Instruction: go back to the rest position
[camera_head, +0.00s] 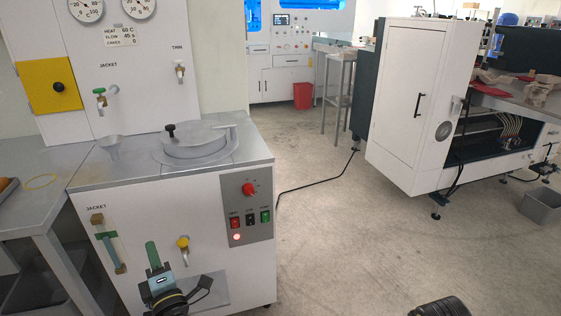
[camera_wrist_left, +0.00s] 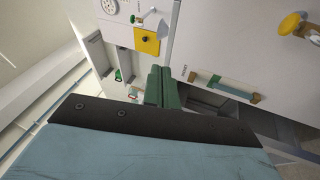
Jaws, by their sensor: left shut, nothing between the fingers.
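My left gripper (camera_head: 152,247) is low in the head view, in front of the white front panel of the heating cabinet (camera_head: 150,212). Its green fingers are shut together with nothing between them. In the left wrist view the closed green fingers (camera_wrist_left: 162,76) show beyond the dark edge of the gripper body. The fingers overlap the cabinet in the picture; whether they touch it cannot be told. My right gripper is not seen.
Near the gripper are a yellow valve knob (camera_head: 183,243), a green and brown jacket handle (camera_head: 110,250) and a switch panel (camera_head: 247,206). A lidded pot (camera_head: 195,141) tops the cabinet. A grey table (camera_head: 40,205) stands left. Open floor (camera_head: 340,220) lies right, crossed by a black cable.

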